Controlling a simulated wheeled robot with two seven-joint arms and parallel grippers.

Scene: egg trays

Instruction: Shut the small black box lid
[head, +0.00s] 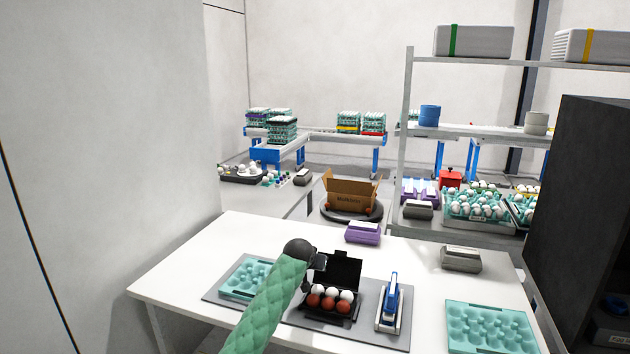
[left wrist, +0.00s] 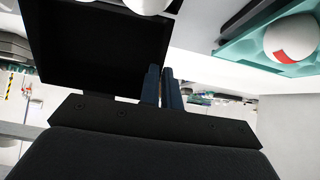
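The small black box (head: 318,312) stands open on a grey mat, with brown and white eggs in it. Its black lid (head: 342,272) stands raised at the back. In the left wrist view the lid (left wrist: 92,45) fills the upper left as a dark panel. My left gripper (head: 319,262) is at the left edge of the raised lid; the head view does not show clearly whether it touches. In the left wrist view its two fingers (left wrist: 164,84) are close together with nothing seen between them, beside the lid's edge. My right gripper is not in view.
On the grey mat (head: 375,341), a teal egg tray (head: 235,287) lies left of the box and a blue-and-white stapler-like tool (head: 390,303) right. A purple carton (head: 362,233), a grey carton (head: 461,259) and another teal tray (head: 488,326) are on the white table (head: 190,262).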

